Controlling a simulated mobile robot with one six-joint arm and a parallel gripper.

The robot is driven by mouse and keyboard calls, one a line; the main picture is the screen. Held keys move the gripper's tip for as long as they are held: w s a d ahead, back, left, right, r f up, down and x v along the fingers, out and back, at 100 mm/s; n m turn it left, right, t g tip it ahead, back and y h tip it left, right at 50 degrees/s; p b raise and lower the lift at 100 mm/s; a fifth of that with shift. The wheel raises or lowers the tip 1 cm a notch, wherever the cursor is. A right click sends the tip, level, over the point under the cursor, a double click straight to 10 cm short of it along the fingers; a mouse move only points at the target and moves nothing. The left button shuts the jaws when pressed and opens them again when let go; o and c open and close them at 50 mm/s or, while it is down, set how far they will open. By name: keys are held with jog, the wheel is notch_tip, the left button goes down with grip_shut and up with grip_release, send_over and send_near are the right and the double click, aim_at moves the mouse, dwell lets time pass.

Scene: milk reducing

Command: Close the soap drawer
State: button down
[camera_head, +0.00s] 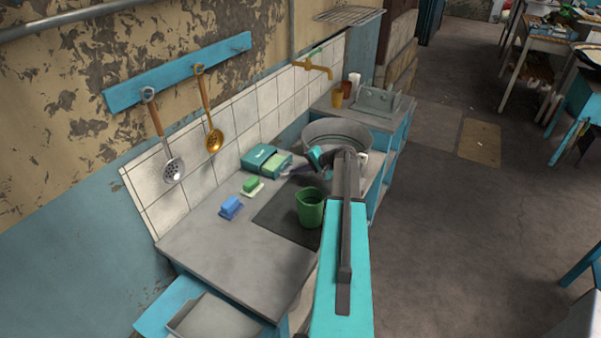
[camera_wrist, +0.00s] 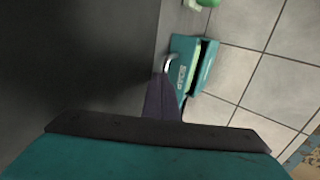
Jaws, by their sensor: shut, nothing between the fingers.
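The teal soap box (camera_head: 259,154) stands on the counter against the tiled wall. Its drawer (camera_head: 277,165) sticks out on the side toward my gripper, and light green shows there. In the wrist view the teal box (camera_wrist: 184,50) has pale lettering and a gap with light green inside. A curved metal handle (camera_wrist: 170,64) shows at its left edge. My gripper (camera_head: 287,172) is shut and empty, with its dark fingers beside the drawer. In the wrist view the fingers (camera_wrist: 168,82) reach close to the handle; whether they touch it I cannot tell.
A green soap bar (camera_head: 251,185) and a blue one (camera_head: 230,207) lie left of the box. The front-left counter (camera_head: 225,255) is bare.

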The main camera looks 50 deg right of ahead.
aim_at(283, 164)
jog(key=w+b, duration=0.1)
jog(key=w, duration=0.2)
jog(key=w+a+b, duration=0.1)
jog(key=w, duration=0.2)
jog(key=shift+a+f, duration=0.2)
jog(key=shift+w+a+r, duration=0.2)
jog(key=shift+w, duration=0.2)
